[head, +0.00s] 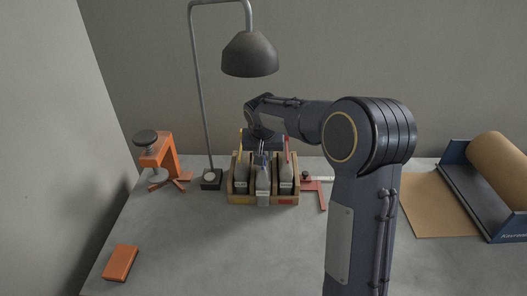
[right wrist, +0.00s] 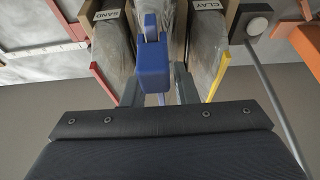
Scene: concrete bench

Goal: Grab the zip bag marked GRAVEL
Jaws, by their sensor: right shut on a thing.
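A wooden rack (head: 236,200) on the bench holds grey zip bags in a row. My right gripper (head: 262,153) is at the top of the middle bag (head: 263,180), shut on it. In the right wrist view the right gripper (right wrist: 158,98) has its fingers either side of a blue piece (right wrist: 153,65) at that bag's top. The middle bag's label is too small to read in the head view and hidden in the wrist view. The neighbours are a bag marked SAND (right wrist: 113,45) and one marked CLAY (right wrist: 207,48). My left gripper is not in view.
A lamp (head: 249,55) arches above the rack from its base at left. A red tool (head: 316,186) lies just right of the rack; a paper roll (head: 497,168) is far right.

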